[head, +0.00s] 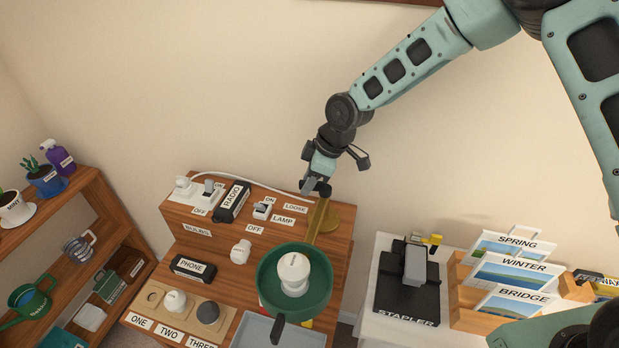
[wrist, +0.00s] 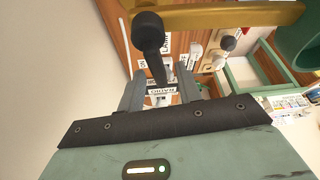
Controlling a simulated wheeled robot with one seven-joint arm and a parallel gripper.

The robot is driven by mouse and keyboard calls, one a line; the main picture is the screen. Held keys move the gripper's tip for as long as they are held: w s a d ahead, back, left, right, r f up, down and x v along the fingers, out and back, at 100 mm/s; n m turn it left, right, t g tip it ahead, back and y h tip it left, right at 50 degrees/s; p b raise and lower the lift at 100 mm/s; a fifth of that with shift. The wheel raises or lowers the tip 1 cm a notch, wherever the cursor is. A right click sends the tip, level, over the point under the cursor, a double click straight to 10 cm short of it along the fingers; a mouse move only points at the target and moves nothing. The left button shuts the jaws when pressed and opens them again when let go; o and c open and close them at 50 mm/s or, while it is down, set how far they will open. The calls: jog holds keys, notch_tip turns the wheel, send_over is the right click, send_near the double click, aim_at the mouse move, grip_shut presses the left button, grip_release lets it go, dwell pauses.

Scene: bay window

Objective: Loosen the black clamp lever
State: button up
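The black clamp lever (wrist: 149,42) has a round knob head on the brass lamp arm and a thin handle pointing down in the wrist view. In the head view the lever (head: 323,190) is a small dark shape at the top of the brass arm (head: 317,222), partly hidden by my gripper. My gripper (head: 316,184) is right at the lever, above the lamp. In the wrist view my gripper's fingers (wrist: 160,88) are apart, with the handle's end appearing between them and gaps on both sides. I cannot tell whether either finger touches it.
The lamp's green shade (head: 268,283) with a white bulb hangs in front of the brass arm. A LOOSE label (head: 296,208), a power strip (head: 205,191) and a radio plug (head: 232,201) are left of it. A stapler (head: 413,270) and card rack stand right.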

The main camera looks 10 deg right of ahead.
grip_shut()
jog(key=shift+w+f+m+b, duration=0.2)
jog(key=shift+m+b, duration=0.3)
jog(key=shift+b, duration=0.45)
jog(key=shift+w+d+r+m+t+b, duration=0.15)
jog(key=shift+r+m+t+b, duration=0.1)
jog(key=shift+m+t+b, duration=0.2)
grip_release()
jog(key=shift+r, duration=0.1)
jog(key=b+v, duration=0.3)
jog(key=v, duration=1.4)
jog(key=shift+r, duration=0.15)
